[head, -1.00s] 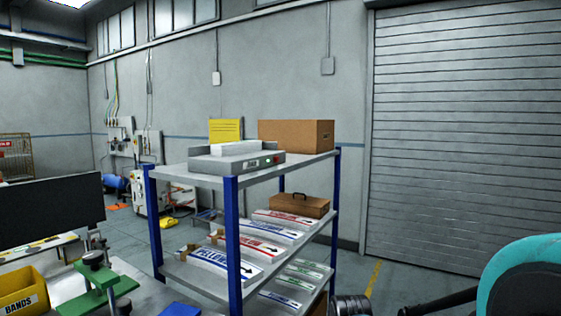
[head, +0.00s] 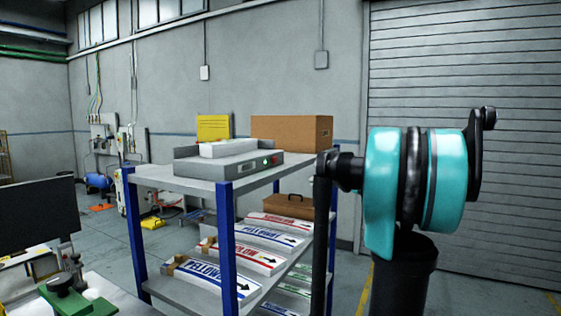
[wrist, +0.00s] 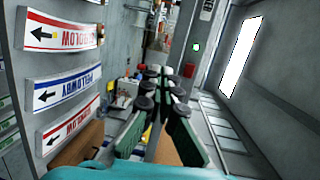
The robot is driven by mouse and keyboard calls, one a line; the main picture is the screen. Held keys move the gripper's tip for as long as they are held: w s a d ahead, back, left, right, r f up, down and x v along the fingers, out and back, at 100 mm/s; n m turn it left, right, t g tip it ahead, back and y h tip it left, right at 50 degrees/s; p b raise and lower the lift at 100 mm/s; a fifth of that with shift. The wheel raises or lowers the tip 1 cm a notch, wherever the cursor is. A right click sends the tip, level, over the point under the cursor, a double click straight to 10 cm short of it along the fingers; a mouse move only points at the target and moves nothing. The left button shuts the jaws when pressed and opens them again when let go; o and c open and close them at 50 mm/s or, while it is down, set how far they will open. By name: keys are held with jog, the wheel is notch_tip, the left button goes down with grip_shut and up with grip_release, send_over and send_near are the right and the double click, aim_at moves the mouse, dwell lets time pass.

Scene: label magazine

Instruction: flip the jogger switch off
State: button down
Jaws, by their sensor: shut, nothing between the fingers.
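The jogger (head: 228,167) is a low grey machine on the top shelf of a blue-posted rack, with white sheets (head: 227,148) on it. Its front panel has a label, a small green light (head: 266,161) and a tiny red part beside it. In the wrist view, which is rolled sideways, the green light (wrist: 196,46) and the red part (wrist: 188,70) show on a grey panel beyond the fingertips. I cannot tell the switch's position. My gripper (wrist: 160,88) is shut and empty, apart from the panel. The head view does not clearly show its fingers.
The rack's blue post (head: 227,240) stands before the jogger. A cardboard box (head: 290,132) and a yellow item (head: 213,127) stand behind it. Label stacks (head: 243,254) fill the lower shelf, with a brown case (head: 288,206) behind. A dark monitor (head: 47,210) is at left.

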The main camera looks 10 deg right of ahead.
aim_at(275, 160)
jog(key=w+d+r+y, duration=0.1)
jog(key=d+r, duration=0.2)
jog(key=r, duration=0.2)
jog(key=shift+w+r+t, duration=0.2)
jog(key=shift+w+t, duration=0.1)
jog(key=shift+w, duration=0.05)
jog(key=x, duration=1.4)
jog(key=shift+r, duration=0.2)
jog(key=shift+s+a, duration=0.1)
jog(key=shift+s+a+m+t+h, duration=0.1)
jog(key=shift+a+m+t+h, duration=0.3)
jog(key=shift+t, duration=0.5)
jog(key=shift+s+a+m+t+h, duration=0.1)
jog(key=shift+m+t+h, duration=0.25)
jog(key=shift+m+t, duration=0.2)
jog(key=shift+s+a+m+t+h, duration=0.1)
jog(key=shift+a+m+t+h, duration=0.05)
jog(key=shift+m+t+h, duration=0.3)
